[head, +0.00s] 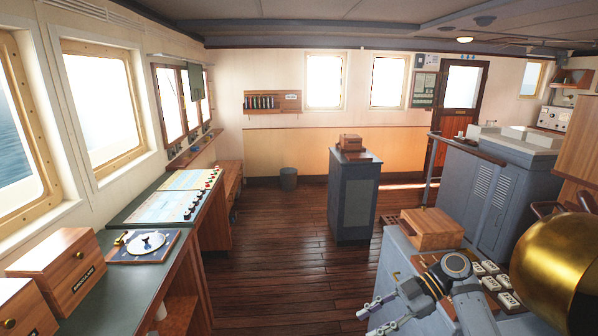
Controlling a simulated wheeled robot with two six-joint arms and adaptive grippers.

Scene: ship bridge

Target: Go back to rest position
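My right gripper (368,322) shows at the bottom of the head view, right of centre. Its arm comes up from the lower right edge and bends over the front of a blue-grey console (398,262). The two pale fingers point to the left and are spread apart, with nothing seen between them. They are over the dark wooden floor in the picture, left of the console. My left gripper and arm are not in view.
A wooden box (431,228) and white-labelled switches (490,268) are on the console near my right arm. A large brass dome (556,268) stands at the right. A long chart counter (165,215) runs along the left. The plank floor (290,255) between is clear.

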